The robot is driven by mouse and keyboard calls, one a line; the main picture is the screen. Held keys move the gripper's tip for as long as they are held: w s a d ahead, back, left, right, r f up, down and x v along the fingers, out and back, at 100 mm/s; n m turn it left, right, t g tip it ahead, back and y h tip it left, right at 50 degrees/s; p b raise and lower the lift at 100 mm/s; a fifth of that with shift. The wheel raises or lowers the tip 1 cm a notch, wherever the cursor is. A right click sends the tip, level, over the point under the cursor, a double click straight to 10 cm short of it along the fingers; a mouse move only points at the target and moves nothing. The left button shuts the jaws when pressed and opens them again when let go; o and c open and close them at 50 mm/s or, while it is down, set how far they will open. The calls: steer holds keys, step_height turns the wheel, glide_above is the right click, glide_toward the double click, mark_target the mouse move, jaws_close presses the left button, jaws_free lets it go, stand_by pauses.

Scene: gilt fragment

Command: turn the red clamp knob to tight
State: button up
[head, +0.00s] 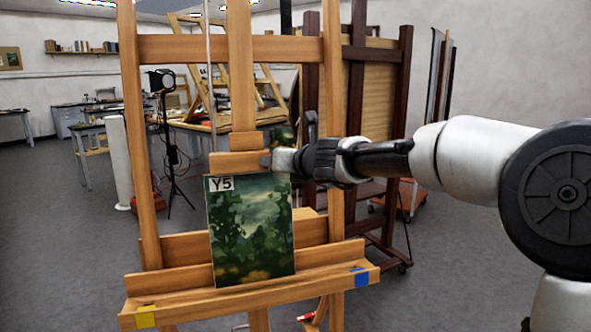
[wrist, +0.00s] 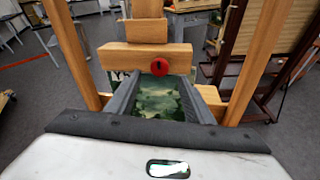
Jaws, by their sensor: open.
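The red clamp knob (wrist: 159,67) is round and sits on the front of a wooden block (wrist: 130,55) on the easel's middle post, in the wrist view. A dark mark shows at its centre. In the head view my gripper hides the knob, and the same block (head: 236,161) shows above the painting. My gripper (head: 275,160) reaches in from the right, close to the block. In the wrist view its two fingers (wrist: 160,83) are apart, one at each side below the knob. I cannot tell whether they touch anything.
A green landscape painting (head: 252,232) marked Y5 stands on the easel's ledge (head: 250,296), just below my gripper. Yellow tape (head: 145,317) and blue tape (head: 362,277) mark the ledge. A dark wooden easel (head: 357,120) stands behind on the right. Floor at left (head: 50,230) is clear.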

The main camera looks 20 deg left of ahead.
steer(key=v, duration=1)
steer(key=shift+s+d, duration=0.25)
steer(key=shift+s, duration=0.05)
steer(key=shift+r, duration=0.1)
